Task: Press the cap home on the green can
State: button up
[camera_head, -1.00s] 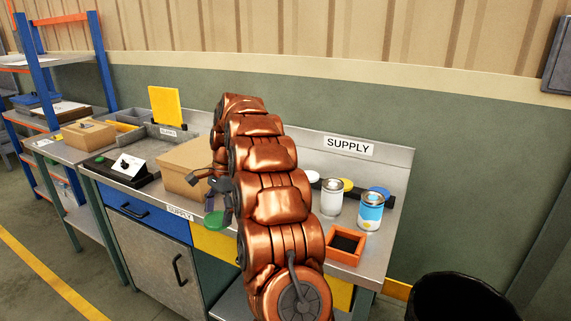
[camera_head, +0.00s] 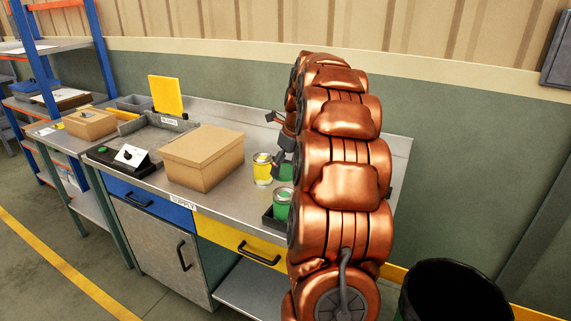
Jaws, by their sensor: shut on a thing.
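The green can (camera_head: 282,204) stands in a dark, low holder (camera_head: 273,222) near the front edge of the metal bench, its right side close to my arm. My gripper (camera_head: 284,158) is above and slightly behind the can, partly hidden by my copper-coloured arm. It is shut on the green cap (camera_head: 286,172), of which only a part shows. The cap appears apart from the can; exact alignment cannot be told.
A yellow can (camera_head: 262,168) stands just left of the gripper. A cardboard box (camera_head: 202,158) is further left, beside a black device (camera_head: 125,160). A black bin (camera_head: 455,292) stands on the floor at right. My arm hides the bench's right part.

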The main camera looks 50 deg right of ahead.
jog(key=b, duration=0.2)
send_over(284, 193)
jog(key=shift+s+f, duration=0.2)
jog(key=shift+f, duration=0.95)
jog(key=shift+s+f, duration=0.2)
jog(key=shift+f, duration=0.9)
jog(key=shift+f+b, duration=0.3)
jog(key=shift+f, duration=0.8)
jog(key=shift+f, duration=0.7)
dwell(0.6)
jog(key=o, duration=0.7)
jog(key=shift+c, duration=0.2)
jog(key=shift+o, duration=0.2)
jog(key=shift+r, duration=0.15)
jog(key=shift+r+p, duration=2.2)
jog(key=shift+r, duration=2.25)
